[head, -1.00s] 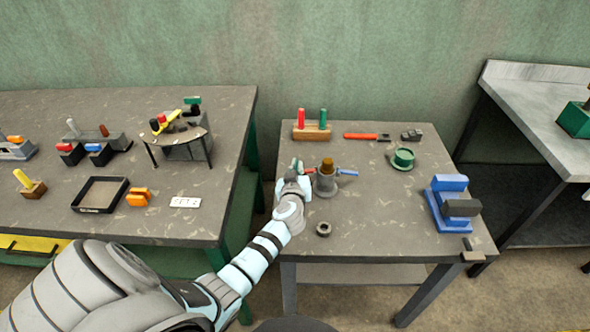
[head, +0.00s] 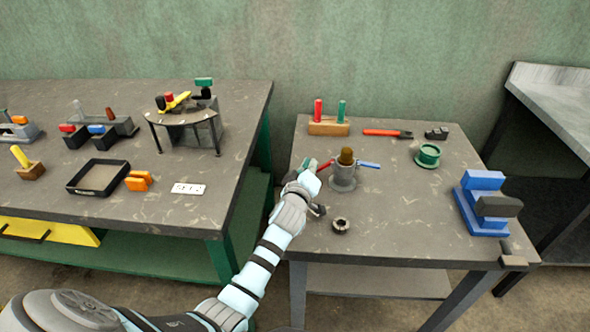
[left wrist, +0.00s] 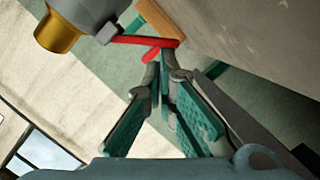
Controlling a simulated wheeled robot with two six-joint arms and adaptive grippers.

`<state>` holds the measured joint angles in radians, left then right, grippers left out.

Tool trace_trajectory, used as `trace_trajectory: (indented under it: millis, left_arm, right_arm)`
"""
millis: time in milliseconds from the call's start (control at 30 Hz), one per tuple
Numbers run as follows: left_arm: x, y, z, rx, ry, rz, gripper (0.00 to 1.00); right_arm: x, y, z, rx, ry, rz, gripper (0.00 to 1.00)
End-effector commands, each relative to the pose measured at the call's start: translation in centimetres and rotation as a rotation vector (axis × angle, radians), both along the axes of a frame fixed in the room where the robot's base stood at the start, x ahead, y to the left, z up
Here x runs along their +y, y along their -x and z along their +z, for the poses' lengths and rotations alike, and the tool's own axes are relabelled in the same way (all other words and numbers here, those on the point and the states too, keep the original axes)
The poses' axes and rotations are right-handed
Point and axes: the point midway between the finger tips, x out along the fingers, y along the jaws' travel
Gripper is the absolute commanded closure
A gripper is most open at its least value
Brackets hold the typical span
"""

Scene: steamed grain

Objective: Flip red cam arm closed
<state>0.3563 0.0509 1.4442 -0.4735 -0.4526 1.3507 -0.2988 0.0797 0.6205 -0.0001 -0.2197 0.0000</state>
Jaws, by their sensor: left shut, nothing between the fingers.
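A grey upright fitting (head: 344,180) with a brass-coloured top (head: 346,157) stands on the small table. A red cam arm (head: 325,167) sticks out on its left side and a blue arm (head: 368,164) on its right. My left gripper (head: 311,166) is at the outer end of the red arm, shut and empty. In the left wrist view the red cam arm (left wrist: 145,41) crosses just beyond the fingertips (left wrist: 165,58), with the brass-coloured part (left wrist: 58,34) at upper left. I cannot tell whether the fingers touch the arm. My right gripper is not in view.
A dark ring (head: 340,225) lies in front of the fitting. A wooden block (head: 328,128) with red and green pegs and a red-handled tool (head: 385,132) are behind it. A green flanged part (head: 428,155) and a blue vise-like block (head: 483,200) stand to the right.

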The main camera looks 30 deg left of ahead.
Motion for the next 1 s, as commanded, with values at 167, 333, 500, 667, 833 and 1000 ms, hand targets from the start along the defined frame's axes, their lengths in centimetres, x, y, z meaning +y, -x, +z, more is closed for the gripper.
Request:
trace_trajectory:
  millis: [167,333,500,667,833,1000]
  left_arm:
    - [-0.7,-0.3,-1.6,-0.059,0.135,-0.008,1.0]
    - [-0.7,-0.3,-2.0,-0.104,0.241,-0.006,1.0]
    - [-0.9,-0.4,-2.2,-0.107,0.251,-0.005,1.0]
    - [-0.9,-0.4,-2.3,-0.106,0.25,-0.005,1.0]
    - [-1.0,-0.4,-2.3,-0.106,0.249,-0.005,1.0]
    - [-1.0,-0.4,-2.2,-0.106,0.249,-0.005,1.0]
  right_arm:
    - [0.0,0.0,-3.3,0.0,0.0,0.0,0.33]
    - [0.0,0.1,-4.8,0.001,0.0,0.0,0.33]
    - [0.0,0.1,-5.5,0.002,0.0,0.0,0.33]
    - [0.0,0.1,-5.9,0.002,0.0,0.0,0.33]
    - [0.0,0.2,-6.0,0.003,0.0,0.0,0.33]
    - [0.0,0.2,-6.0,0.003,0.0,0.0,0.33]
